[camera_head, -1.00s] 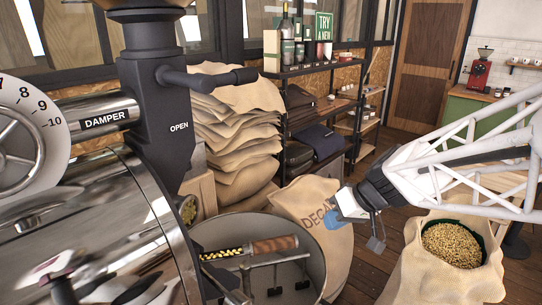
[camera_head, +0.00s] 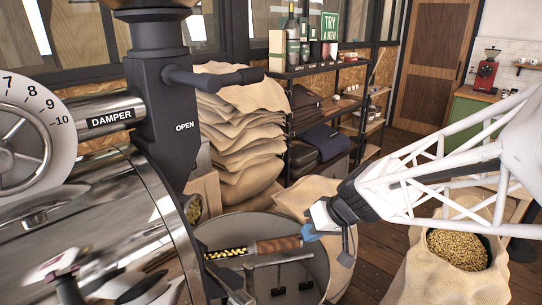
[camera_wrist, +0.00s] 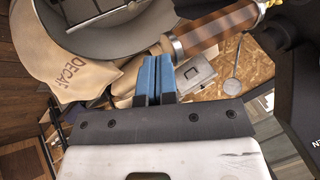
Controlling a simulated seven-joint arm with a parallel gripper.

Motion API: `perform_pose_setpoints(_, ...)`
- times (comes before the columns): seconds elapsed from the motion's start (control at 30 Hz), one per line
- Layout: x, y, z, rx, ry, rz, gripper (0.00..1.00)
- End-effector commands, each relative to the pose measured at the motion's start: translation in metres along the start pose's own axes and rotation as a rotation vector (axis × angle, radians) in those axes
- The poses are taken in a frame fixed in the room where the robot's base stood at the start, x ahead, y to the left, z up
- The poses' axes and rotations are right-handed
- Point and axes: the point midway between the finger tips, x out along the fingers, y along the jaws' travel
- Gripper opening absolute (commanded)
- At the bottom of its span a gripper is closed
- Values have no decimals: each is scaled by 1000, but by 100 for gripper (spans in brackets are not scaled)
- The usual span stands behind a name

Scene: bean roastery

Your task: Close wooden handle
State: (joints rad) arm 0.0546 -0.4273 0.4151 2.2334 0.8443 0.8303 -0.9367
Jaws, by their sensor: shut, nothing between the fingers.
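The wooden handle (camera_head: 278,245) is a brown cylinder at the end of a yellow-and-black striped rod (camera_head: 226,253), above the round cooling bin (camera_head: 328,270) of the roaster. My gripper (camera_head: 309,232) has blue fingertips, is shut and empty, and is close to the handle's right end in the head view. In the wrist view, the handle (camera_wrist: 215,32) lies at the upper right, beyond and to the right of the blue fingers (camera_wrist: 155,78).
The roaster body (camera_head: 110,245) fills the left, with a dark OPEN lever (camera_head: 215,78) above. Stacked burlap sacks (camera_head: 240,135) and a shelf stand behind. A DECAF sack (camera_head: 310,195) sits behind the bin. A sack of beans (camera_head: 440,275) stands at right.

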Motion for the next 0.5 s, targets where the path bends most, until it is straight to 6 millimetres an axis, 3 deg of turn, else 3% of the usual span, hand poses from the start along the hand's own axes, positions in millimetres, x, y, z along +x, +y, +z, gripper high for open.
perform_pose_setpoints(0.5, 3, -6, 0, -2, 0, 0, 0)
